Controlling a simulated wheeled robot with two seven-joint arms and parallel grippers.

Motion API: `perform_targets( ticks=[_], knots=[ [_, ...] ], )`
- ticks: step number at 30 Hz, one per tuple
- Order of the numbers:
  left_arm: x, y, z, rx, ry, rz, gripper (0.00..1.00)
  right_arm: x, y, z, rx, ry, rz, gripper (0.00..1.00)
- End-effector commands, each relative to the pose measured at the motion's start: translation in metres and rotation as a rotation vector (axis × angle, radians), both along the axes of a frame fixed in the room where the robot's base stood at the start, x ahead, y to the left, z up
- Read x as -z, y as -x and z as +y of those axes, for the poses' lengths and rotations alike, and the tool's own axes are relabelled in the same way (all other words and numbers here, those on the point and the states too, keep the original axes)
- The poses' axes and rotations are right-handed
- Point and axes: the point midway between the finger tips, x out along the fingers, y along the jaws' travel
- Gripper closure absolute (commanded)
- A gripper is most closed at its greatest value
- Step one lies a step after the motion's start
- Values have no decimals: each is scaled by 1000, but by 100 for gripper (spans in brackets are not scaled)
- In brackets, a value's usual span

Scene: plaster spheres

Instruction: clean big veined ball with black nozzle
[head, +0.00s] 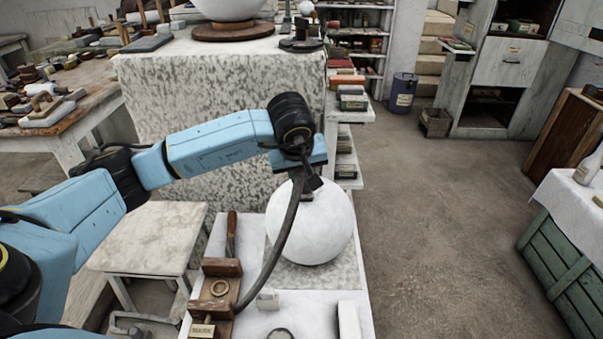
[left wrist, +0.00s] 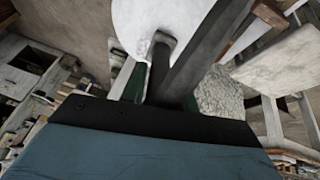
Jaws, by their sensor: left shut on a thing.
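A big white ball (head: 312,232), with faint marks at most, sits on a grey slab on the white-topped stand. My left gripper (head: 308,180) is above the ball's top and shut on the black nozzle (head: 314,184). A dark hose (head: 284,235) runs from the nozzle down toward the wooden holder. In the left wrist view the nozzle (left wrist: 158,75) points at the ball (left wrist: 138,22), and its pale grey end overlaps the ball's surface; I cannot tell whether they touch. The fingertips are mostly hidden. My right gripper is not in view.
A wooden holder (head: 215,289) and a white block (head: 348,320) are on the stand. A low stool (head: 150,238) is to the left. Behind, a speckled plinth bears another large ball (head: 228,8) on a wooden turntable (head: 232,31).

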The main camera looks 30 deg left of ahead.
Motion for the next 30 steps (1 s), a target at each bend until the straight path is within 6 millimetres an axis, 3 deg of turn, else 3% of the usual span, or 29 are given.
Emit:
perform_targets(
  ticks=[16, 30],
  knots=[
    [0, -22, 15, -4, -4, 0, 100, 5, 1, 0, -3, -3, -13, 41],
    [1, -5, 5, 0, -2, 4, 100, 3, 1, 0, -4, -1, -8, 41]
  ],
)
